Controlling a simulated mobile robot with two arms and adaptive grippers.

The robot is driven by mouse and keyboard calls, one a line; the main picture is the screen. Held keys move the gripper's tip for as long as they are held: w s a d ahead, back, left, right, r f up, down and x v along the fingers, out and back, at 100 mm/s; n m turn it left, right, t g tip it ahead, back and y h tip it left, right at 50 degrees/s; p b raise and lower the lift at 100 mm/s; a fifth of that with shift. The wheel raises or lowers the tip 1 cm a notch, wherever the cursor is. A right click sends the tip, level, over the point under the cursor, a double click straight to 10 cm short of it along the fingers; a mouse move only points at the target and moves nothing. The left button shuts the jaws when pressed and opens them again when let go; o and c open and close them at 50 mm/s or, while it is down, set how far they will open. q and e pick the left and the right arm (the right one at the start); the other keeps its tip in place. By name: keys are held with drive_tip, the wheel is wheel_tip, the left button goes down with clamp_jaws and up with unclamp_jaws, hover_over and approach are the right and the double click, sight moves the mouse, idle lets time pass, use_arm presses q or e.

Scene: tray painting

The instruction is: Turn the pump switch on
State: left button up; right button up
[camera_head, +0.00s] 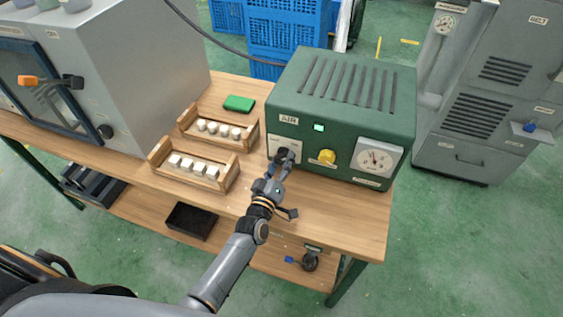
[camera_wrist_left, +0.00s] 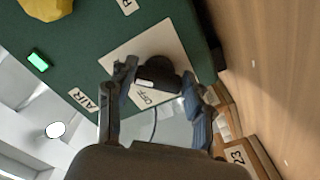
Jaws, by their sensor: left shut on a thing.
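The pump switch is a black rotary knob (camera_head: 281,156) on a pale plate at the left of the green AIR box (camera_head: 345,85). In the left wrist view the knob (camera_wrist_left: 158,72) shows a white mark, and the word OFF is on the plate (camera_wrist_left: 122,62) beside it. My left gripper (camera_head: 285,162) is at the knob. Its two fingers (camera_wrist_left: 160,95) are on either side of the knob and shut on it. A green light (camera_head: 319,127) on the box is lit. The gripper partly hides the knob and plate in the head view. My right gripper is not in view.
A yellow knob (camera_head: 327,157) and a round gauge (camera_head: 376,160) sit to the right on the box front. The bench front is clear.

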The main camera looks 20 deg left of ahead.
use_arm(q)
drive_tip(key=o, duration=1.2)
drive_tip(key=s, duration=1.2)
drive_tip(key=shift+a, duration=0.2)
